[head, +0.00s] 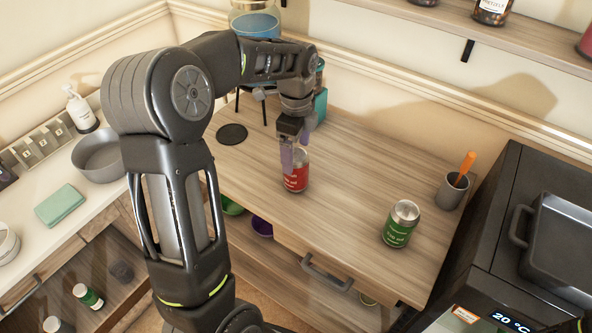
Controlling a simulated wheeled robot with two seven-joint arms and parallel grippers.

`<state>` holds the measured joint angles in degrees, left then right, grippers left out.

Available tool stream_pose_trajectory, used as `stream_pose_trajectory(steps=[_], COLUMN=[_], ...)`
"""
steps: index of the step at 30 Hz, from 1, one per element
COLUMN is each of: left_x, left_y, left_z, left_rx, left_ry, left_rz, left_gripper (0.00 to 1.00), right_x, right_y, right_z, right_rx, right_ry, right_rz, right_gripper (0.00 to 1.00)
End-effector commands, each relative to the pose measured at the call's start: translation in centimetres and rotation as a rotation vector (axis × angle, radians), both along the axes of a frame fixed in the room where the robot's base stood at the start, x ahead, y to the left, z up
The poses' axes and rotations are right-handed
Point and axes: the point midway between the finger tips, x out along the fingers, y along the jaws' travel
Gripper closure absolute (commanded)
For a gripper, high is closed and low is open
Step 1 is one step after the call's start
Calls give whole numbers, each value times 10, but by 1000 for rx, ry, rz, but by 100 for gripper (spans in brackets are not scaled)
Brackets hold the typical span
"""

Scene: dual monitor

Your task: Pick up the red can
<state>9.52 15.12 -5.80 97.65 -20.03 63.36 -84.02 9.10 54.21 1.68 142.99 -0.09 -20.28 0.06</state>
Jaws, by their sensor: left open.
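The red can (295,181) stands upright on the wooden counter, near the middle of the head view. My left gripper (293,158) points down at it from above, with its purple-grey fingers at the can's upper part. The jaws are open, and the fingers overlap the can's top in the picture. I cannot tell whether they touch it. Part of the can's top is hidden by the fingers. My right gripper is not in view.
A green can (400,224) stands to the right on the counter. A grey cup (452,191) with an orange-handled tool is behind it. A black oven with a tray (556,250) bounds the right side. The counter between the cans is clear.

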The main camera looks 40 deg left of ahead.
Motion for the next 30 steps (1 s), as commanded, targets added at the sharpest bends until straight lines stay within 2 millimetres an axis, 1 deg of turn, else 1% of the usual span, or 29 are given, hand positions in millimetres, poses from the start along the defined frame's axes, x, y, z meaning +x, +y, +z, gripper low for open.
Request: stream_pose_trajectory(steps=[3, 10, 19, 21, 25, 30], left_x=[0, 0, 0, -1, -1, -1], left_y=[0, 0, 0, 0, 1, 2], left_z=[-4, -25, -27, -30, -45, -70], left_rx=[0, 0, 0, -1, -1, -1], left_ry=[1, 1, 0, 3, 5, 5], left_rz=[0, 0, 0, 0, 0, 0], left_gripper=[16, 16, 16, 16, 16, 16], right_x=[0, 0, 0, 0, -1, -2], right_y=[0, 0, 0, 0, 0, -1], right_z=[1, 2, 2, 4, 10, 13], right_rx=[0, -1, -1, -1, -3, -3], right_ry=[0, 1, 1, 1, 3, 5], right_rz=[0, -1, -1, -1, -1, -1], right_gripper=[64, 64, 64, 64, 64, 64])
